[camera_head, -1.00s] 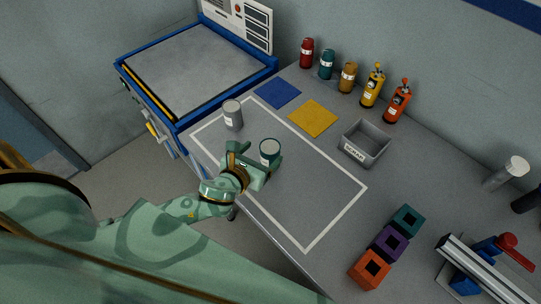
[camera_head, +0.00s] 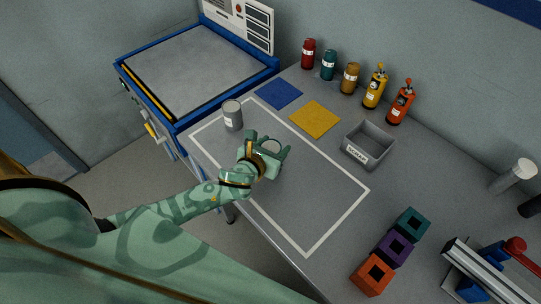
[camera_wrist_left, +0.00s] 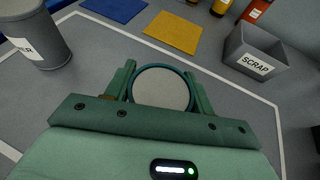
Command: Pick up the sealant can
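A can with a teal rim and pale lid (camera_head: 272,146) stands upright on the bench inside the white outline. It is mostly hidden by my left gripper (camera_head: 270,143); its label does not show. In the left wrist view, its round lid (camera_wrist_left: 162,88) lies between the two green fingers of my left gripper (camera_wrist_left: 161,80). The fingers are spread, one on each side of the can; I cannot tell whether they touch it. A grey can (camera_head: 233,116) with a white label ending in "ER" stands to the left, apart from the gripper. My right gripper is not in view.
A grey SCRAP bin (camera_head: 369,145) stands right of the outline. A blue mat (camera_head: 279,94) and a yellow mat (camera_head: 314,119) lie behind. Several bottles (camera_head: 350,77) line the wall. Three coloured blocks (camera_head: 393,247) sit at the front right. The outline's right part is clear.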

